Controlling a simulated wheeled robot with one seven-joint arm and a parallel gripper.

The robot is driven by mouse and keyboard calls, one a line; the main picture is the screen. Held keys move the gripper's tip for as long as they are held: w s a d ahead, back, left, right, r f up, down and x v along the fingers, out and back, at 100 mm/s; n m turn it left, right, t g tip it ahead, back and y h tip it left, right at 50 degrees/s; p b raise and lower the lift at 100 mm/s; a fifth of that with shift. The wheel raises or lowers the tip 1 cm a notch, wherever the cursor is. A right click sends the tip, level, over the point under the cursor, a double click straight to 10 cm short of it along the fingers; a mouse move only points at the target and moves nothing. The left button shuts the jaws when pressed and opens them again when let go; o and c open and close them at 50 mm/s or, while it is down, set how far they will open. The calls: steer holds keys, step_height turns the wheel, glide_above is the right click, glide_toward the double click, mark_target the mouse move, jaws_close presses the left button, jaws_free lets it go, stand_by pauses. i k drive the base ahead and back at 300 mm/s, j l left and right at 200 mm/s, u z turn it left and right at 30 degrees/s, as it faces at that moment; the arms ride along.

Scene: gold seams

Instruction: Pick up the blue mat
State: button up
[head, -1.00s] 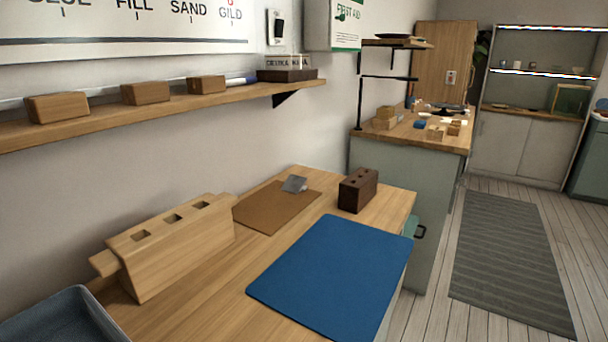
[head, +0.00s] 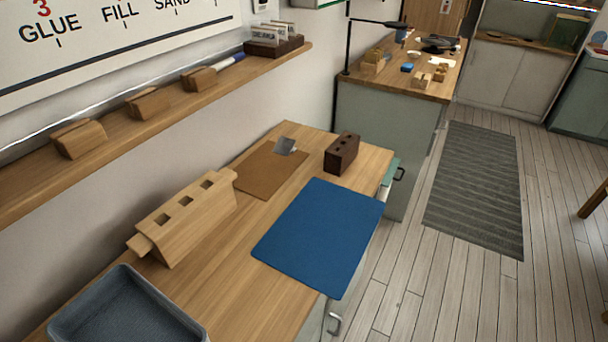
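The blue mat (head: 318,236) lies flat on the wooden worktop (head: 232,278), along its right-hand edge. It is a rounded rectangle, and nothing rests on it. Its near right corner reaches the worktop's edge; I cannot tell whether it overhangs. My gripper is not in view.
A brown mat (head: 268,172) with a small grey piece (head: 285,146) on it, a dark slotted block (head: 342,153), a pale wooden block with square holes (head: 185,216) and a grey tray (head: 125,308) share the worktop. A shelf (head: 170,110) runs above.

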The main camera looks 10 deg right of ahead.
mark_target(322, 238)
steer(key=i+l+z, duration=0.7)
steer(key=i+z, duration=0.3)
steer(key=i+l, duration=0.15)
steer(key=i, duration=0.55)
steer(key=i+l+z, duration=0.1)
steer(key=i, duration=0.65)
steer(key=i+u, duration=0.25)
steer(key=u, duration=0.2)
steer(key=i+l+u, duration=0.25)
steer(key=u, duration=0.2)
steer(key=i+l+u, duration=0.2)
steer(key=u, duration=0.25)
steer(key=i+l+u, duration=0.2)
steer(key=l+u, duration=0.25)
steer(key=i+l+u, duration=0.1)
steer(key=l+u, duration=0.15)
steer(key=u, duration=0.25)
steer(key=l+u, duration=0.9)
steer(key=i+j, duration=0.05)
